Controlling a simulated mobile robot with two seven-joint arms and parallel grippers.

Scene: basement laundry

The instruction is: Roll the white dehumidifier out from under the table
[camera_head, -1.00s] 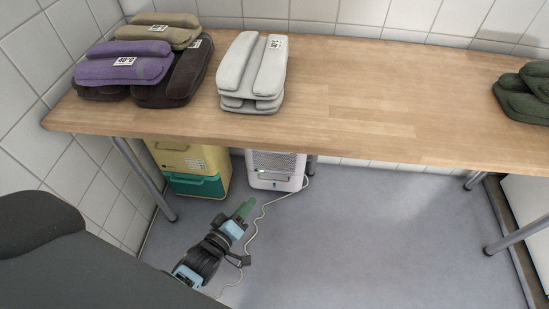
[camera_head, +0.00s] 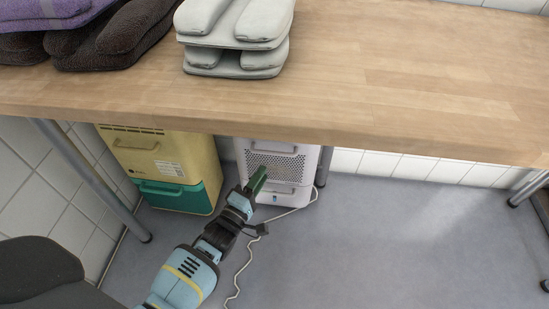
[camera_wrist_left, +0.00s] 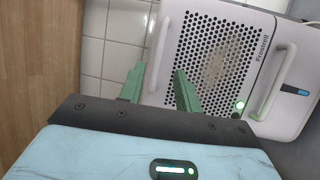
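The white dehumidifier (camera_head: 302,165) stands on the floor under the wooden table (camera_head: 400,75). It has a perforated front with two bar handles, one above the other. In the left wrist view its front (camera_wrist_left: 215,50) appears turned sideways, with the upper handle (camera_wrist_left: 165,35) and the lower handle (camera_wrist_left: 277,80). My left gripper (camera_head: 259,180) is low in front of it. Its green fingers (camera_wrist_left: 160,82) are apart, and the end of the upper handle appears between them in that view; I cannot tell the depth or any contact. My right gripper is not in view.
A yellow-and-green unit (camera_head: 175,165) stands just left of the dehumidifier. A table leg (camera_head: 95,185) is at the left, another right behind the dehumidifier. A white cord (camera_head: 245,262) lies on the floor. Folded grey towels (camera_head: 237,50) lie on the table. Floor to the right is clear.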

